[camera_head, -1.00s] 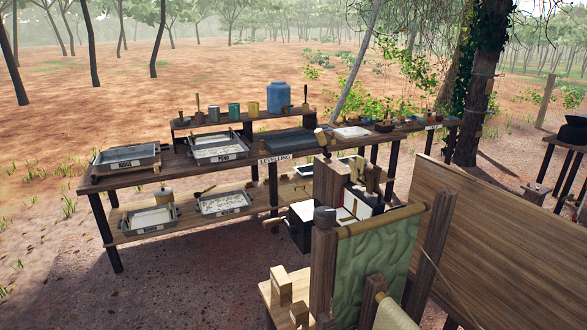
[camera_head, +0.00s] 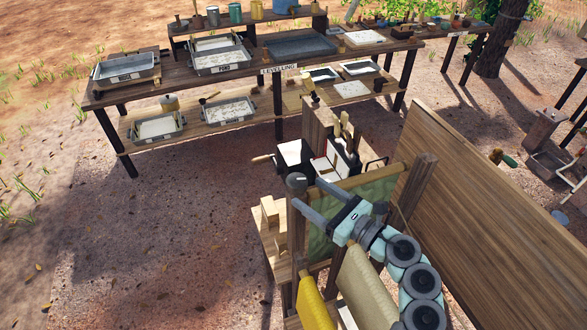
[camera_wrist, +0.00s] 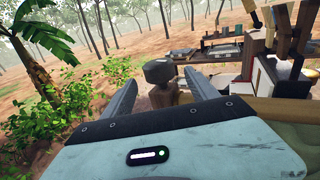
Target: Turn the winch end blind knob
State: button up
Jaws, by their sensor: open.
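The winch end blind knob (camera_head: 297,181) is a dark grey rounded cylinder at the left end of the blind's top roller. A green blind cloth (camera_head: 320,243) hangs below that roller. The knob also shows in the wrist view (camera_wrist: 160,71), near the middle and framed by the two fingers. My gripper (camera_head: 306,193) is open, with its grey fingers reaching left over the roller toward the knob. The fingertips (camera_wrist: 159,77) lie on either side of the knob in the wrist view. I cannot tell whether they touch it. Nothing is held.
A wooden post (camera_head: 423,195) and a large plank panel (camera_head: 480,215) stand to the right. A long wooden bench (camera_head: 170,83) with trays runs behind. Bare ground at left is clear.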

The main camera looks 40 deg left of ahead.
aim_at(288, 178)
jog(key=a+p, duration=0.1)
jog(key=a, duration=0.2)
jog(key=a+p, duration=0.1)
jog(key=a, duration=0.3)
jog(key=shift+s+a+r+p, duration=0.2)
jog(key=shift+p, duration=0.1)
jog(key=shift+a+f, duration=0.15)
jog(key=shift+a, duration=0.4)
jog(key=shift+c, duration=0.6)
